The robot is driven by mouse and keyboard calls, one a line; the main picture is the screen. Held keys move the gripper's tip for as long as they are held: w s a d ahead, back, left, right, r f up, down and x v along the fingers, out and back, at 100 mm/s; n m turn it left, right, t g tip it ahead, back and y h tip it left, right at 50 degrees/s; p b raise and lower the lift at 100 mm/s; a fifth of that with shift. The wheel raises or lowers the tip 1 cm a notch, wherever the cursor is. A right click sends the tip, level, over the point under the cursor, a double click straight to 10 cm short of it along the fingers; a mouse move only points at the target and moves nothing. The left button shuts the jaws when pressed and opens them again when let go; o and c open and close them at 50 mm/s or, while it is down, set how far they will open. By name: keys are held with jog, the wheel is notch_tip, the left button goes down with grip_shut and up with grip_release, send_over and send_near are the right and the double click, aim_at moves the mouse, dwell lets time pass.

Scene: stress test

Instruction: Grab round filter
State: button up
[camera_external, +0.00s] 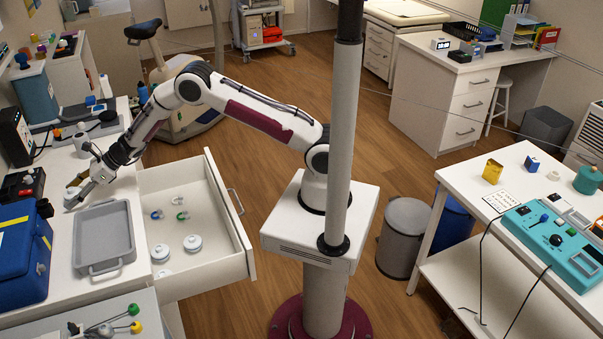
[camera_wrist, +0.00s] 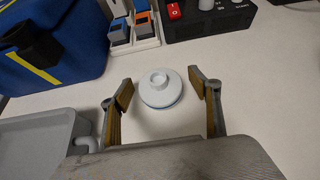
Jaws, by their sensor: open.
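A white round filter (camera_wrist: 161,87) with a raised centre knob and a bluish lower rim sits on the white counter in the wrist view. My gripper (camera_wrist: 162,92) is open, with one finger on each side of the filter and visible gaps between. In the external view my gripper (camera_external: 77,194) is low over the counter, behind the grey tray; the filter there cannot be made out clearly behind it. More white round filters (camera_external: 192,243) lie in the open drawer.
The grey tray (camera_external: 104,205) is beside my gripper, and a blue bag (camera_external: 22,250) stands left of it. A black box with a red switch (camera_wrist: 207,20) and blue-orange blocks (camera_wrist: 130,33) stand beyond the filter. The open drawer (camera_external: 222,255) juts out to the right.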

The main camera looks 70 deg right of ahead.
aim_at(71, 189)
jog(key=c, duration=1.1)
jog(key=shift+o, duration=0.2)
jog(key=shift+r, duration=5.05)
